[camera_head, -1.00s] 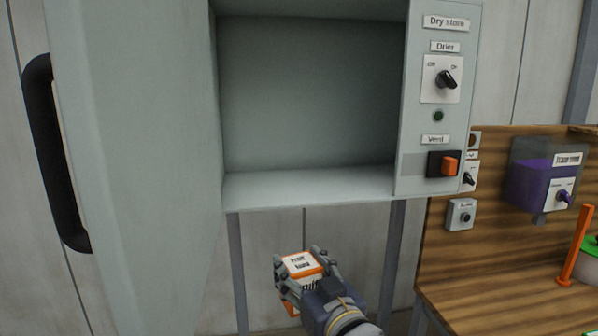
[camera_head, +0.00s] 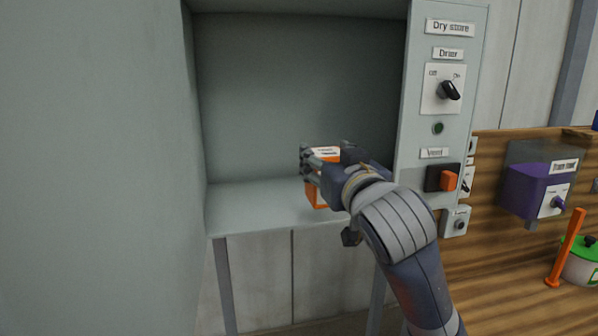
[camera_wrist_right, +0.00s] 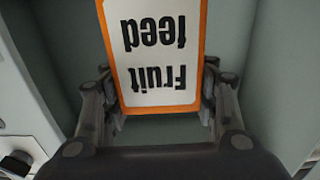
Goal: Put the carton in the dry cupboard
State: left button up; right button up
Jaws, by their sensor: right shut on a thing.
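The carton (camera_head: 316,194) is orange and white and partly hidden behind my right gripper (camera_head: 322,170). In the right wrist view the carton (camera_wrist_right: 158,50) shows an upside-down "Fruit feed" label between the fingers of my right gripper (camera_wrist_right: 160,105). The gripper is shut on it and holds it at the open front of the dry cupboard (camera_head: 250,205), at or just above the cupboard floor. I cannot tell whether the carton touches the floor. The cupboard interior is otherwise empty. My left gripper is not in view.
The cupboard door (camera_head: 95,160) stands open at the left. The control panel (camera_head: 440,100) right of the opening has a drier knob (camera_head: 449,90) and an orange vent switch (camera_head: 448,181).

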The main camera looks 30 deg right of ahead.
jog(key=w+f+p, duration=0.1)
jog(key=w, duration=0.3)
jog(key=w+d+f+p, duration=0.1)
jog(key=w, duration=0.3)
jog(key=w+d+f+p, duration=0.1)
jog(key=w+f+p, duration=0.1)
jog(key=w, duration=0.2)
jog(key=shift+w+d, duration=0.1)
jog(key=shift+w, duration=0.1)
jog(key=shift+f, duration=0.3)
jog(key=shift+f, duration=0.1)
jog(key=o, duration=0.9)
jog(key=shift+f, duration=0.15)
jog(key=o, duration=0.4)
